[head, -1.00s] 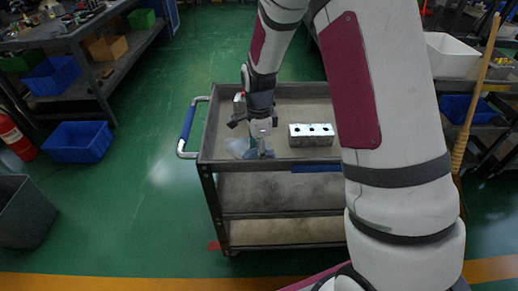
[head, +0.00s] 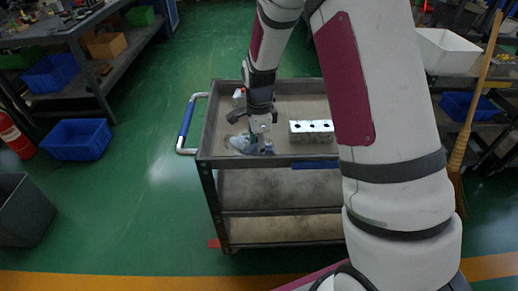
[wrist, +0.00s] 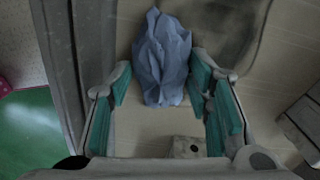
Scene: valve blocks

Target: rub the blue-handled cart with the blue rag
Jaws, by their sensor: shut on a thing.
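The cart (head: 208,172) is grey, with shelves and a blue-sleeved handle (head: 187,118) at its left end. The blue-grey rag (head: 238,145) lies crumpled on the cart's top near the front left corner. My gripper (head: 261,147) points down over the cart top and is shut on the rag. In the wrist view, the rag (wrist: 162,50) shows between and beyond the teal finger pads of my gripper (wrist: 163,82). The rag seems to touch the top surface. The exact grip on the cloth is hard to see.
A metal block with dark holes (head: 311,131) sits right of my gripper on the cart top. Another block (head: 239,98) is partly hidden behind my arm. The tray has a raised rim. A blue bin (head: 76,139) and grey bin (head: 24,208) stand on the floor at left.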

